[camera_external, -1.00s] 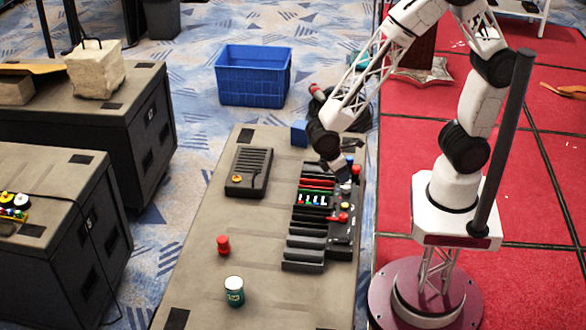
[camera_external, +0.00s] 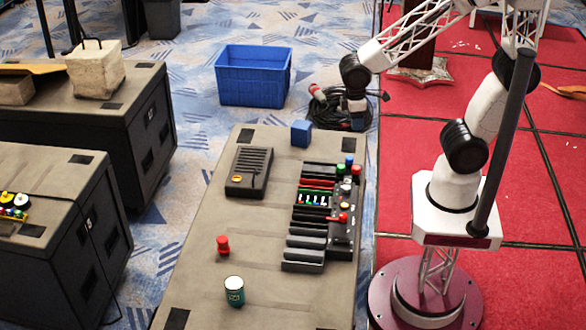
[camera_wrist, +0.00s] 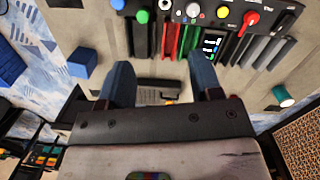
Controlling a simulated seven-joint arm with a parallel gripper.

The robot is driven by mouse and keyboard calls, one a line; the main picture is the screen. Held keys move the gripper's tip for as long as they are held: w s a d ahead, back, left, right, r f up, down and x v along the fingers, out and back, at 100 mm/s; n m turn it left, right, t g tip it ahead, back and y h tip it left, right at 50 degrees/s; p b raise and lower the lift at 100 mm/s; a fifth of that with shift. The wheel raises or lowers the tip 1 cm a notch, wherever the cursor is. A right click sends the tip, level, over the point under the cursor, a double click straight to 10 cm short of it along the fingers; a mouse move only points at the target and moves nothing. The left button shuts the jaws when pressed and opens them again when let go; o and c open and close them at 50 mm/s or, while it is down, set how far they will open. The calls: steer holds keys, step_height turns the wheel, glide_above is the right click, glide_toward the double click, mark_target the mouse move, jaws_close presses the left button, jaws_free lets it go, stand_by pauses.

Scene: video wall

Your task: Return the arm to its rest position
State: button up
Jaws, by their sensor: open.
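My gripper (camera_external: 360,118) hangs above the floor just past the far right corner of the low grey table, clear of everything on it. In the wrist view my gripper (camera_wrist: 160,84) shows two blue-grey fingers spread apart with nothing held between them. The arm is folded back, with its elbow out of the top of the external view. Below the gripper in the wrist view lies the control panel (camera_wrist: 205,30) with coloured knobs and a small lit screen. It also shows at the right of the table in the external view (camera_external: 341,232).
The table (camera_external: 200,270) also carries a dark handheld device (camera_external: 249,171), a blue cube (camera_external: 301,133), a red knob (camera_external: 223,246) and a green can (camera_external: 234,291). A blue crate (camera_external: 254,78) stands on the floor behind. A cable coil (camera_external: 333,112) lies beside the gripper.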

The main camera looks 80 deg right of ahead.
steer(key=s+d+r+m+t, duration=0.3)
steer(key=s+d+r, duration=0.3)
steer(key=s+r, duration=0.4)
steer(key=shift+d+r+y, duration=0.25)
steer(key=shift+r+y, duration=0.05)
steer(key=shift+r, duration=0.05)
